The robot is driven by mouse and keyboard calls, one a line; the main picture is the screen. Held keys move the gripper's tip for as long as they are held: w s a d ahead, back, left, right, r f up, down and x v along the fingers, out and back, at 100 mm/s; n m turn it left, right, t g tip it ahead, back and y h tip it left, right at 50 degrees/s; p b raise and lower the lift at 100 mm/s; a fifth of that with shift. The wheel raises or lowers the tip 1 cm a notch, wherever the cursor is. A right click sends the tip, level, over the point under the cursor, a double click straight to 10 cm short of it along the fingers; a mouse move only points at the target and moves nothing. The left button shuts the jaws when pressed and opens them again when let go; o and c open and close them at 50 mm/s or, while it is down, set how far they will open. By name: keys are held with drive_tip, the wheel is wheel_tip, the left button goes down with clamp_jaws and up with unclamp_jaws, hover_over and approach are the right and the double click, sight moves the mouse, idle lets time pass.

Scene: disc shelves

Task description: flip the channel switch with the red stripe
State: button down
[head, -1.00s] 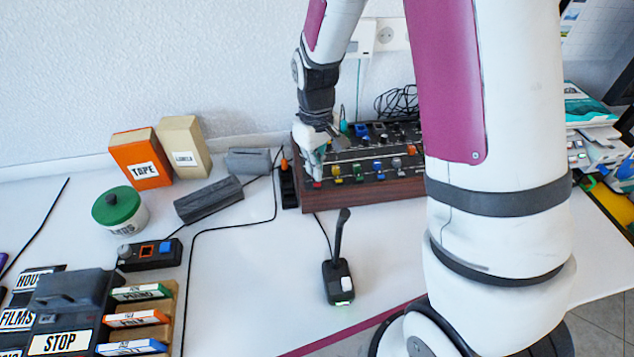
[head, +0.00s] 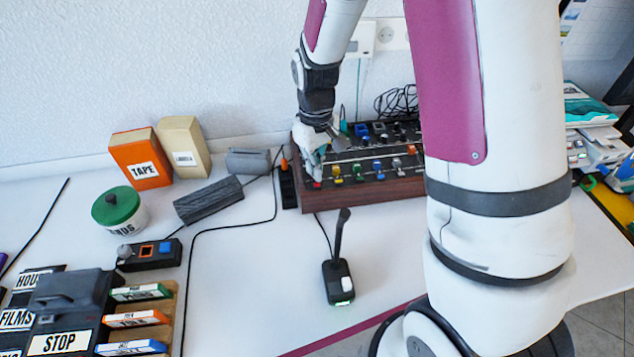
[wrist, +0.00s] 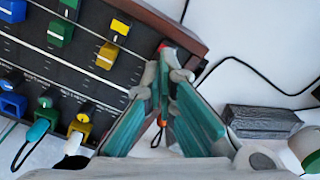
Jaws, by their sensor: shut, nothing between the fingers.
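The mixer (head: 372,192), a dark panel with wooden sides, stands at the back of the table and bears several coloured switches. A red switch (head: 317,184) sits at its front left corner. In the wrist view only a sliver of red (wrist: 162,46) shows, just past my fingertips, and I cannot make out a stripe. My gripper (head: 316,174) is shut and empty, pointing down at the red switch. In the wrist view my gripper (wrist: 164,72) hides most of that switch, and I cannot tell whether they touch.
A yellow switch (head: 338,181) and a blue switch (head: 378,166) are further right on the panel. A power strip (head: 287,184) lies close to the mixer's left side. A microphone (head: 338,278) stands in front. The table between the microphone and the button box (head: 150,255) is mostly clear.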

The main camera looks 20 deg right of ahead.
drive_tip(key=shift+f, duration=0.45)
idle(0.4)
wheel_tip(320, 180, up, 7)
drive_tip(key=p, duration=0.4)
idle(0.4)
idle(0.4)
drive_tip(key=s+r+m+t+p, duration=0.1)
drive_tip(key=s+r, duration=0.5)
drive_tip(key=r, duration=0.3)
drive_tip(key=s+r+m+t, duration=0.1)
drive_tip(key=s+r, duration=0.5)
drive_tip(key=r, duration=0.2)
drive_tip(key=s+r+m+t, duration=0.1)
drive_tip(key=s+r, duration=0.2)
drive_tip(key=s, duration=0.4)
drive_tip(key=s+r+t+p, duration=0.1)
drive_tip(key=s+r, duration=0.2)
drive_tip(key=s, duration=0.5)
drive_tip(key=shift+d+r+m, duration=0.15)
drive_tip(key=shift+r+m, duration=0.05)
drive_tip(key=shift+m, duration=0.2)
drive_tip(key=shift+w, duration=0.1)
